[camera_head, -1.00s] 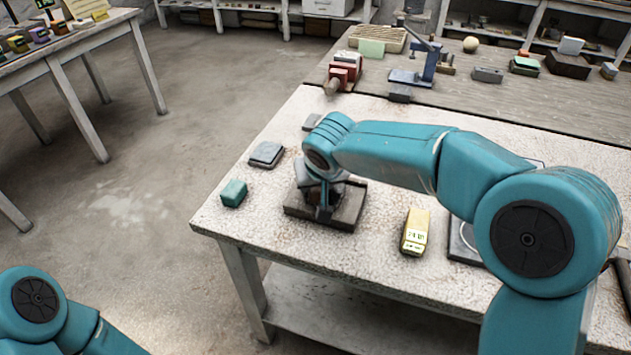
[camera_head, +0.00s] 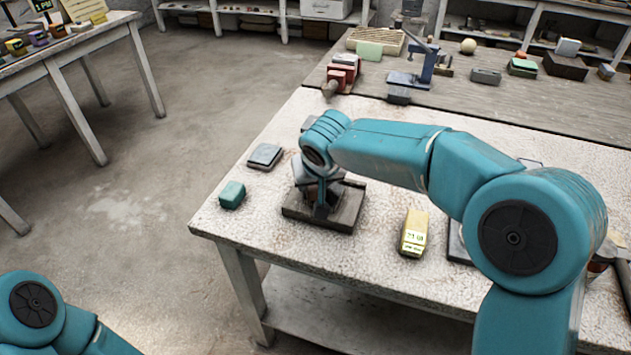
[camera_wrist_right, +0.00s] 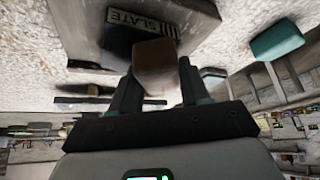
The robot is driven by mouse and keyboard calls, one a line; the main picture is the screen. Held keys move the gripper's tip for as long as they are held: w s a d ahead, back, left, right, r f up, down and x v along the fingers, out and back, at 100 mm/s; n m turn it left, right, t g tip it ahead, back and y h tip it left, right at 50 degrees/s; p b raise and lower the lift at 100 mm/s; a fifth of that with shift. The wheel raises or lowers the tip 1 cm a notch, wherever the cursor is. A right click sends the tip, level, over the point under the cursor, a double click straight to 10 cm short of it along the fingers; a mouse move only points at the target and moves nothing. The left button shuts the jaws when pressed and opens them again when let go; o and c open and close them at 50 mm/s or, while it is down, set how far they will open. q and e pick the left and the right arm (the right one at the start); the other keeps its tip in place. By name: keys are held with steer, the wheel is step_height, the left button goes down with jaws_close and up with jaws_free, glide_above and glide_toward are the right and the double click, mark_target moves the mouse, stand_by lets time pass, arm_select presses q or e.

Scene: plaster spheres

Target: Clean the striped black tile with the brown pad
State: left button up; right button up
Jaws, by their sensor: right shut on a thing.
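My right gripper (camera_head: 322,208) is low over a dark block-like base (camera_head: 345,212) near the left front corner of the white table. In the right wrist view, my right gripper (camera_wrist_right: 156,90) is shut on the brown pad (camera_wrist_right: 154,62). The pad's far end is close to a dark surface (camera_wrist_right: 90,20) with a pale label reading SLATE and striped marks. I cannot tell whether the pad touches it. The black tile's face is mostly hidden by my right arm in the head view. My left gripper is out of view; only part of that arm shows.
A teal block (camera_head: 232,194) and a grey block (camera_head: 265,156) lie to the left of the base. A yellow block (camera_head: 414,233) with a label is to the right. A second bench (camera_head: 455,103) with a red vise and a blue tool stands behind.

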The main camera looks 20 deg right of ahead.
mark_target(334, 189)
steer(key=shift+w+f, duration=0.1)
steer(key=shift+w, duration=0.3)
steer(key=shift+s, duration=0.1)
steer(key=shift+s+r, duration=0.8)
steer(key=shift+s, duration=0.1)
steer(key=shift+w+d, duration=0.1)
steer(key=shift+w, duration=0.05)
steer(key=shift+w+d, duration=0.15)
steer(key=shift+d, duration=0.9)
steer(key=shift+w+d, duration=0.1)
steer(key=shift+d, duration=0.9)
steer(key=shift+f+b, duration=0.7)
steer(key=shift+f, duration=0.05)
